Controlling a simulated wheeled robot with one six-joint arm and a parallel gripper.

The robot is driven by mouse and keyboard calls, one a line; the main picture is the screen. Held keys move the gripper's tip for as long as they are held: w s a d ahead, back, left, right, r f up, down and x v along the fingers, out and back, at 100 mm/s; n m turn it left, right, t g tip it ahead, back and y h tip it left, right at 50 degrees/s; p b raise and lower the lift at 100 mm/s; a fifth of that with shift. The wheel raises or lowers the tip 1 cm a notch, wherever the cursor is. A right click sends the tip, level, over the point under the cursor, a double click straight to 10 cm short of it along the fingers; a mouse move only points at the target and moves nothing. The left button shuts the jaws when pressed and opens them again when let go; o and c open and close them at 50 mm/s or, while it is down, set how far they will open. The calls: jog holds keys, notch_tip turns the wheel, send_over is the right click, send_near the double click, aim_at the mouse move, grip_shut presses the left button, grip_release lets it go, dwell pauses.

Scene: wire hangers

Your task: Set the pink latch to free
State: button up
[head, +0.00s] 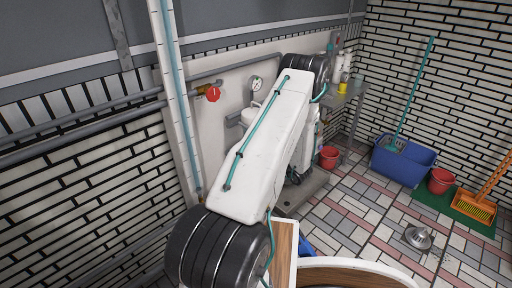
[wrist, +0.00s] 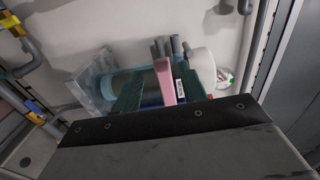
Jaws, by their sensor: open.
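The pink latch (wrist: 168,82) shows in the wrist view as an upright pink bar near the middle, in front of a rounded clear and teal body (wrist: 108,78) by the pale wall. My gripper (wrist: 160,70) is open, with one dark green finger on each side of the pink bar. I cannot tell whether either finger touches it. The lower end of the latch is hidden behind the gripper's dark front edge. In the head view my arm covers the gripper, and the latch does not show.
In the head view, a red valve knob (head: 213,94) and a round gauge (head: 257,83) sit on the wall pipes left of my arm. A metal floor piece (head: 417,238) lies nearer.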

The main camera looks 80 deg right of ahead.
jog(key=shift+v, duration=1.7)
